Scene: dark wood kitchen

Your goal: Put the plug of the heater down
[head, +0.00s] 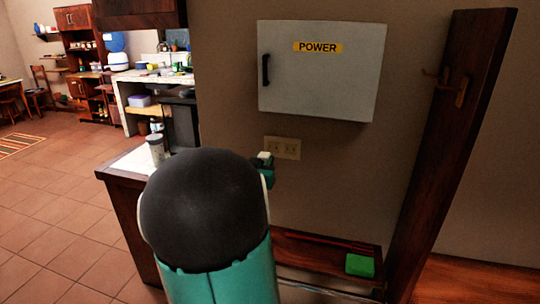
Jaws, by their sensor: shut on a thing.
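My gripper (264,168) shows only in part past the black joint of my arm, in front of the wall just left of and below the wall socket (283,147). It is shut on a small pale thing (264,155), which looks like the plug of the heater. The plug appears apart from the socket, but the exact gap cannot be told. My arm hides most of the gripper. No cord can be made out, and I cannot identify the heater itself.
A white power box (322,75) hangs above the socket. A low wooden surface (312,252) bears a green block (360,265). A counter (128,165) with a grey cup (156,150) stands left. Tiled floor (55,230) lies open.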

